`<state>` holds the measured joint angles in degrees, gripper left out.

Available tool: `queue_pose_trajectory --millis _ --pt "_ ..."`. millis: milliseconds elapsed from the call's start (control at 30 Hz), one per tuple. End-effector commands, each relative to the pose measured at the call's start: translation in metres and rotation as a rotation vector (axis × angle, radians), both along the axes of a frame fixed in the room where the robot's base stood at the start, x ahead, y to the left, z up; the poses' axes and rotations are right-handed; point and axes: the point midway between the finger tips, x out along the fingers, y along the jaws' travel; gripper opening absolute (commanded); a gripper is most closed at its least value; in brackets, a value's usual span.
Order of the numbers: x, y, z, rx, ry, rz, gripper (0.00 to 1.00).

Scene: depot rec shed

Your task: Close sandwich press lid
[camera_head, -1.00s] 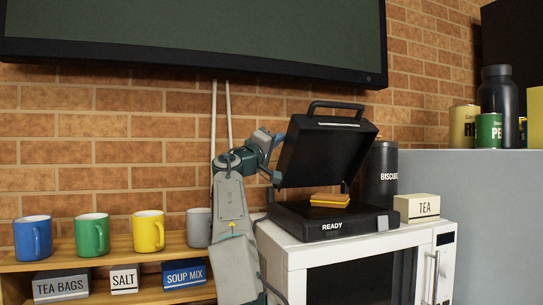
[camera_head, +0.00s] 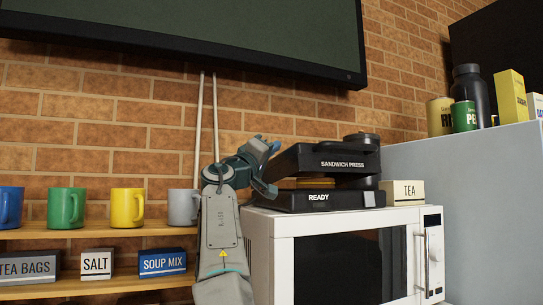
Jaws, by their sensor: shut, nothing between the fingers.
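The black sandwich press sits on a white microwave. Its lid (camera_head: 335,160), marked SANDWICH PRESS, is down and nearly level above the base (camera_head: 315,201), marked READY. A narrow gap shows between them, and a toasted sandwich (camera_head: 318,183) fills part of it. I cannot tell whether the lid rests on the sandwich. My gripper (camera_head: 268,187) is shut and empty at the left side of the press. It looks close to the lid's left edge, but I cannot tell whether it touches.
The white microwave (camera_head: 262,245) stands under the press. A shelf at left holds a grey mug (camera_head: 183,207) near my arm and other mugs. A screen (camera_head: 190,35) hangs above.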

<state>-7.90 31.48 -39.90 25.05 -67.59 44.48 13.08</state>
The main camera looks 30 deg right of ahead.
Motion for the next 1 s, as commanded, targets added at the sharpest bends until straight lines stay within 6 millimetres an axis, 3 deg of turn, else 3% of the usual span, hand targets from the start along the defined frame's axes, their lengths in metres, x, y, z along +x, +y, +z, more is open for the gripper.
queue_pose_trajectory --millis 33,200,1000 --pt "-0.002 0.0 -0.009 0.0 -0.001 0.0 0.0" --pt "-0.005 0.0 -0.016 -0.001 0.001 -0.001 0.0" --pt "-0.006 0.003 -0.024 -0.001 0.001 -0.001 0.0"
